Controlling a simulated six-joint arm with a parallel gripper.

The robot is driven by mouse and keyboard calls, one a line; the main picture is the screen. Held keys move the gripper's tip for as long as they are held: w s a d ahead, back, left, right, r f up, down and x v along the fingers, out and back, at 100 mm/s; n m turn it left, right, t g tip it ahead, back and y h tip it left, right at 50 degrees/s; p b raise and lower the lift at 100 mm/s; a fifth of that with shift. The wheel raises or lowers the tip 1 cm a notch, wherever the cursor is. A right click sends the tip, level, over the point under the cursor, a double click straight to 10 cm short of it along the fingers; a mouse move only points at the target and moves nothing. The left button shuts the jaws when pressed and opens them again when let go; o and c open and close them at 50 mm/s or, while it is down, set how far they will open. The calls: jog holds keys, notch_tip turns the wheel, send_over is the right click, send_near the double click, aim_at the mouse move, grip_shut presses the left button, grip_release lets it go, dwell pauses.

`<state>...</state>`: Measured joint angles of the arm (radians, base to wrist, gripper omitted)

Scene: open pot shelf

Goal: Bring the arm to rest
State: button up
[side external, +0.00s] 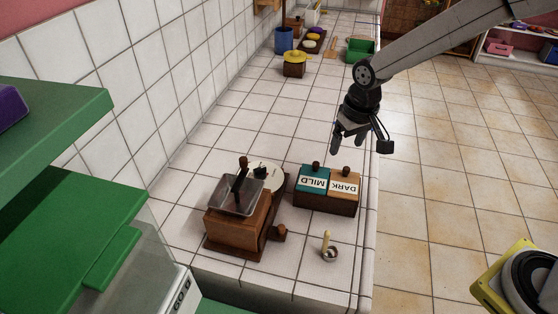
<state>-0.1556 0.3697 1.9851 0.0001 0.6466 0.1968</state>
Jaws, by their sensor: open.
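My gripper (349,145) hangs at the end of my arm, which reaches in from the upper right. It is above the right part of the white tiled counter (235,115), behind the two-lidded box. Its fingers point down and are apart, with nothing between them. It appears clear of every object.
A wooden grinder (235,222) stands at the front. Right of it are a box with MILD (314,181) and DARK (345,184) lids and a small scoop (329,248). A yellow-lidded pot (294,64), blue cup (284,40) and green tray (360,50) stand farther back.

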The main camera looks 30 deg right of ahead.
jog(key=s+d, duration=0.3)
jog(key=s, duration=0.4)
jog(key=s+d+f+t, duration=0.1)
jog(key=s+d, duration=0.2)
jog(key=s, duration=0.4)
jog(key=shift+s+d+f, duration=0.15)
jog(key=shift+d+f, duration=0.1)
jog(key=shift+d, duration=0.1)
